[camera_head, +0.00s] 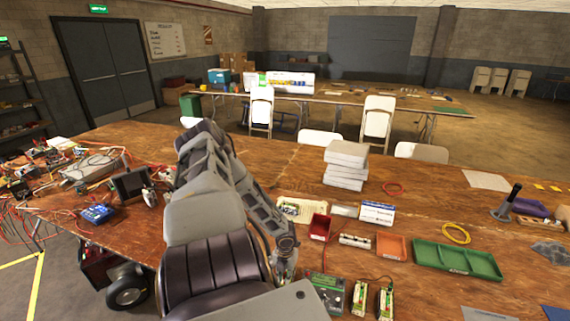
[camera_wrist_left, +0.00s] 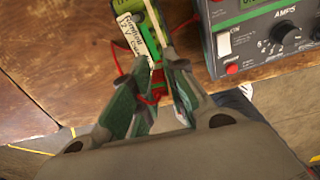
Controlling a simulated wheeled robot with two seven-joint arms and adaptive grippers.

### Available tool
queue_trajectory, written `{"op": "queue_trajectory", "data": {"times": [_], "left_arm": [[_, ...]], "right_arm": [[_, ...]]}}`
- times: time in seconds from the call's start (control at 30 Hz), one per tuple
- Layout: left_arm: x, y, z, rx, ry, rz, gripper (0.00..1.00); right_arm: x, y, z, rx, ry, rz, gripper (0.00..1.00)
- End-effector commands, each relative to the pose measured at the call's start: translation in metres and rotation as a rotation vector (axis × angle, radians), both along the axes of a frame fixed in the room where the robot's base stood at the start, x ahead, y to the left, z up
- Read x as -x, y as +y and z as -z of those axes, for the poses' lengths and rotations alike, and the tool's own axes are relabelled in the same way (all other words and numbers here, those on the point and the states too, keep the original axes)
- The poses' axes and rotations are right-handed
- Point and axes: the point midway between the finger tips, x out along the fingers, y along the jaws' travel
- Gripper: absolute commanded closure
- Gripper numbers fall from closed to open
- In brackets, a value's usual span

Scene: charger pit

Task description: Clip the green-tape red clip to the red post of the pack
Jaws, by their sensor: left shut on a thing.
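My left gripper (camera_head: 284,268) points down beside the charger. In the left wrist view its fingers (camera_wrist_left: 157,78) are shut on a small red and green thing, which looks like the green-tape red clip (camera_wrist_left: 153,98); the fingers hide much of it. A green pack with a handwritten label (camera_wrist_left: 130,32) lies just past the fingertips. In the head view two green packs, a left one (camera_head: 360,297) and a right one (camera_head: 386,302), stand right of the charger. I cannot make out the red post clearly. My right gripper is not in view.
The charger (camera_head: 328,291), with an AMPS dial (camera_wrist_left: 284,29), stands beside the packs. A red bin (camera_head: 320,227), an orange tray (camera_head: 391,246) and a green tray (camera_head: 457,259) lie behind and to the right. Red leads run near the gripper. The table's front edge is close.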

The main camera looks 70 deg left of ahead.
Motion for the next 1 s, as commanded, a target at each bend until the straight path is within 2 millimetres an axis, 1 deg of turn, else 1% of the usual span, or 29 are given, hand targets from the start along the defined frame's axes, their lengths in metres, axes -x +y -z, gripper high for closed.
{"op": "queue_trajectory", "data": {"times": [0.4,0.43,0.6,1.0], "left_arm": [[-0.0001,0.0001,0.0006,0.0,0.0,0.0,0.98],[0.0001,0.0001,0.0006,0.0,0.0,0.0,0.83],[0.0,0.0001,0.0006,0.0,0.0,0.0,0.61],[0.0001,0.0001,0.0006,0.0,0.0,0.0,0.6]], "right_arm": [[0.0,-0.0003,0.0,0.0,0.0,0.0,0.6],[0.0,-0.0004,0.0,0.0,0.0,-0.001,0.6],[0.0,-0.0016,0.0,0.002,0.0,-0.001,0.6],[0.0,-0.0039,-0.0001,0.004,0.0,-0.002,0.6]]}}
